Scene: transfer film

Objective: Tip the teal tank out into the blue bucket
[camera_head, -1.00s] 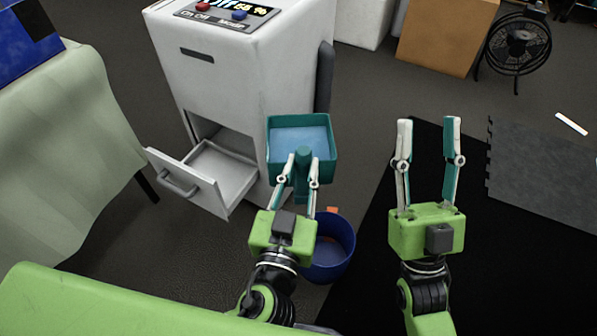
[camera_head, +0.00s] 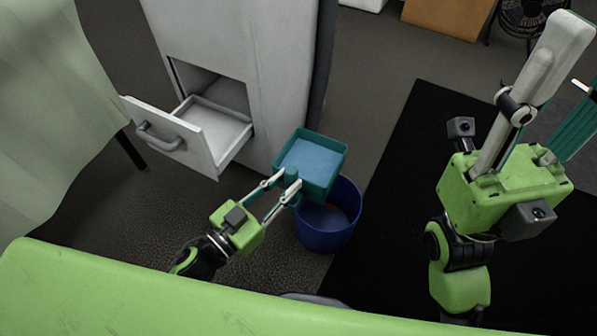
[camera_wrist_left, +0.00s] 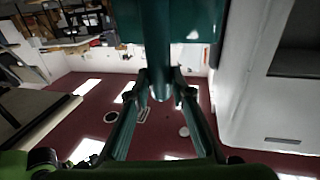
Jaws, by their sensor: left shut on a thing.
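The teal tank (camera_head: 337,178) is an open square box with light blue liquid or a blue floor inside; I cannot tell which. My left gripper (camera_head: 283,186) is shut on the tank's teal handle, which also shows in the left wrist view (camera_wrist_left: 157,45). The tank looks roughly level, with a slight tilt at most. The blue bucket (camera_head: 322,241) stands on the floor just below and right of the tank, which hides part of its rim. Something reddish shows inside the bucket. My right gripper (camera_head: 572,70) is open and empty at the right, its fingertips partly cut off.
A white cabinet (camera_head: 277,60) stands behind the tank, with a pulled-out drawer (camera_head: 185,140) to its left. A black mat (camera_head: 400,200) lies right of the bucket. A covered table (camera_head: 45,120) is at the left. A fan (camera_head: 525,15) stands far right.

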